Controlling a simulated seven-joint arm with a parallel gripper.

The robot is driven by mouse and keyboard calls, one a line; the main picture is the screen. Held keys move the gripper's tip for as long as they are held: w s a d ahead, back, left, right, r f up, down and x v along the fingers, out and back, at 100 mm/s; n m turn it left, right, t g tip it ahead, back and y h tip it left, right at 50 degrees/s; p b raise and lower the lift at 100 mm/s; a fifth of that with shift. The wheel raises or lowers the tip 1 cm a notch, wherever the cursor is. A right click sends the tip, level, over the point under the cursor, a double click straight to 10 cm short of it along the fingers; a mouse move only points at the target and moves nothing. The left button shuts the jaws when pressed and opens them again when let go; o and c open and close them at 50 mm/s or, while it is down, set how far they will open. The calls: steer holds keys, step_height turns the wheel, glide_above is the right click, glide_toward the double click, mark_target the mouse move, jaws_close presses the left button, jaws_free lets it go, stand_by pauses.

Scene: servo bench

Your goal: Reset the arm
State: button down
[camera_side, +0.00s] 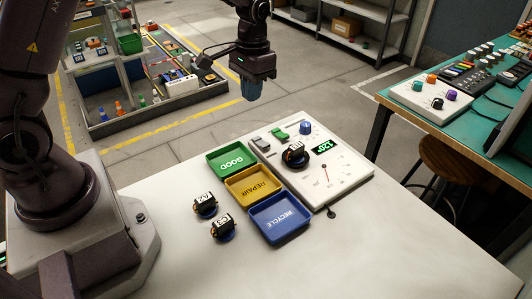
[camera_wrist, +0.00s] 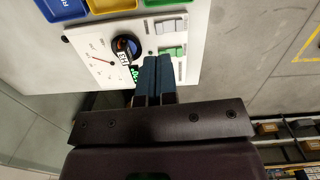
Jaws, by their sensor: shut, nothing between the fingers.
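My gripper (camera_side: 251,92) hangs above the far edge of the white bench, beyond the test panel, with its blue fingers pointing down. It is shut and empty, and in the wrist view its two fingers (camera_wrist: 160,70) lie side by side. A black servo (camera_side: 295,156) sits on the white test panel (camera_side: 347,182); it also shows in the wrist view (camera_wrist: 124,47). Two more servos, labelled A2 (camera_side: 205,205) and C3 (camera_side: 222,226), stand on the bench left of the trays. The trays are green GOOD (camera_side: 214,176), yellow REPAIR (camera_side: 236,194) and blue RECYCLE (camera_side: 262,226); no servo shows in them.
The panel has a green display (camera_side: 324,146), a red-needled dial, a blue knob (camera_side: 306,127) and grey and green switches (camera_side: 279,130). A teal side table (camera_side: 400,97) with control boxes stands at right. The bench front (camera_side: 370,260) is clear.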

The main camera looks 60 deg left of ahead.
steer(key=s+d+r+t, duration=0.2)
steer(key=s+r+t, duration=0.1)
steer(key=s+r, duration=0.5)
steer(key=s+d+r+t, duration=0.3)
steer(key=s+r, duration=0.6)
steer(key=s, duration=0.3)
steer(key=shift+s+d+m, duration=0.2)
steer(key=shift+s+m, duration=0.15)
steer(key=shift+m, duration=0.05)
